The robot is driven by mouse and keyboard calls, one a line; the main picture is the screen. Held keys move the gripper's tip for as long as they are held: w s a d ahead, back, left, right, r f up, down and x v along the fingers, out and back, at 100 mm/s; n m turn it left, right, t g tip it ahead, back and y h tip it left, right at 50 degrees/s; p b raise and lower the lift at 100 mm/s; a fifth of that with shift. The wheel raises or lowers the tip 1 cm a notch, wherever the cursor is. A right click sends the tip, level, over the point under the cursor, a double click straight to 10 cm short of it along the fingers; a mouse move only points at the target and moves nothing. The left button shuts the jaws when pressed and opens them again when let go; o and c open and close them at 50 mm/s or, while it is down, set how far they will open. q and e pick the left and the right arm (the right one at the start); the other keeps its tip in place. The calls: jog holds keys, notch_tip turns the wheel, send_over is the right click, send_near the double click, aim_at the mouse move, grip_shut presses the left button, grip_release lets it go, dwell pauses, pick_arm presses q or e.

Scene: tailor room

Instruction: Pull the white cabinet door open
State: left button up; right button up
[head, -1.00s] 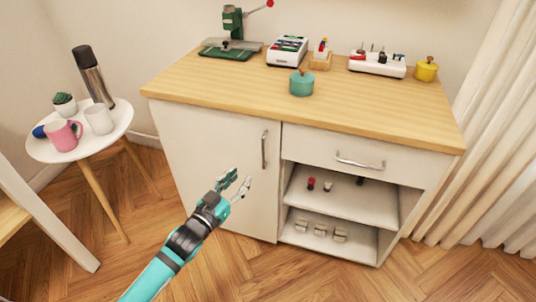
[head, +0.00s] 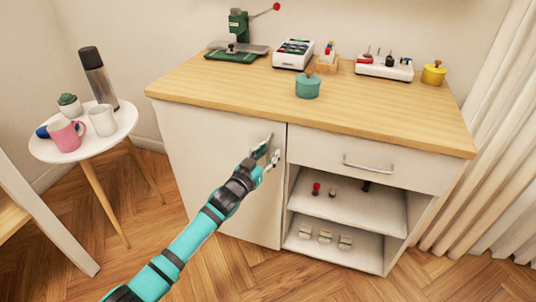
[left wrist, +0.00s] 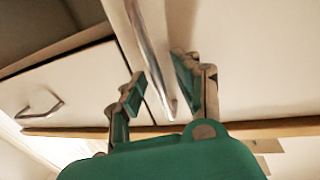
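The white cabinet door (head: 215,170) is closed, flush with the cabinet front, on its left side. Its vertical metal handle is mostly hidden behind my left gripper (head: 267,154) in the head view. In the left wrist view the handle (left wrist: 148,50) runs down between the two fingers of my left gripper (left wrist: 155,92). The fingers are apart on either side of it, with a gap visible on each side. My right gripper shows in neither view.
A drawer (head: 350,160) with a metal handle and open shelves (head: 345,210) are right of the door. The wooden top (head: 240,90) bears a green press and a teal pot (head: 307,86). A round white table (head: 85,145) with mugs stands at left.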

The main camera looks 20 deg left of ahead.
pick_arm(q)
grip_shut()
dwell(0.5)
